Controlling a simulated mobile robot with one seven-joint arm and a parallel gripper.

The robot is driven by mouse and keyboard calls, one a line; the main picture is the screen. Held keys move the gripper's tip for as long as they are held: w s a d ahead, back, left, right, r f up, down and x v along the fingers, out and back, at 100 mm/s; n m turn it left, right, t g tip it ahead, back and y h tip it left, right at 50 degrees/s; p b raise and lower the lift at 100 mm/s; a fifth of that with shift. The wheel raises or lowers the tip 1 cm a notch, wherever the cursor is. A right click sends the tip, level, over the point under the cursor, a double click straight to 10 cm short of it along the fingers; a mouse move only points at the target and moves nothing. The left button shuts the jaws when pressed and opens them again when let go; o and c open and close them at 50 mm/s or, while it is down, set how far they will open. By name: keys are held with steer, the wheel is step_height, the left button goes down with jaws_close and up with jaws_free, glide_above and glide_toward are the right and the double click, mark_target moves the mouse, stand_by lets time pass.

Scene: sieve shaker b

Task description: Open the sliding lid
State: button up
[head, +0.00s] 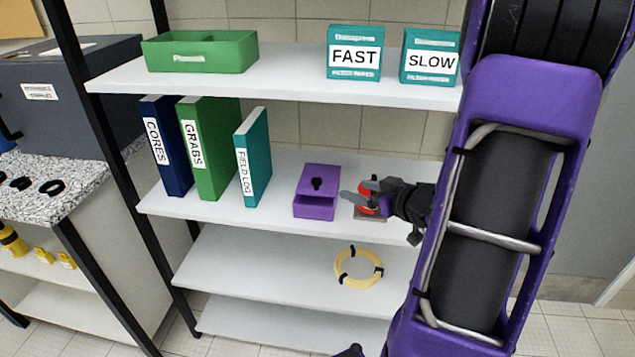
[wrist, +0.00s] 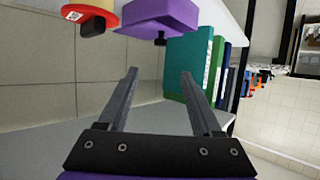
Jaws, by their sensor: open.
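A small purple box (head: 318,206) stands on the middle shelf, with a black knob (head: 317,184) on its purple top. I take that top to be the sliding lid, and it looks closed. My gripper (head: 352,190) is at the right of the box, fingers pointing left towards it. In the wrist view, which is upside down, the gripper (wrist: 158,76) is open with nothing between the fingers. The box (wrist: 165,14) and the knob (wrist: 160,41) are beyond the fingertips, apart from them.
Binders (head: 208,150) stand to the left. The upper shelf (head: 285,84) is overhead. A yellow ring (head: 340,275) lies on the shelf below.

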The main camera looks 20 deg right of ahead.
mark_target(317, 180)
steer(key=b+x, duration=0.2)
steer(key=x, duration=1.3)
steer(key=shift+w+f, duration=0.15)
steer(key=shift+f, duration=0.05)
jaws_close()
stand_by(0.7)
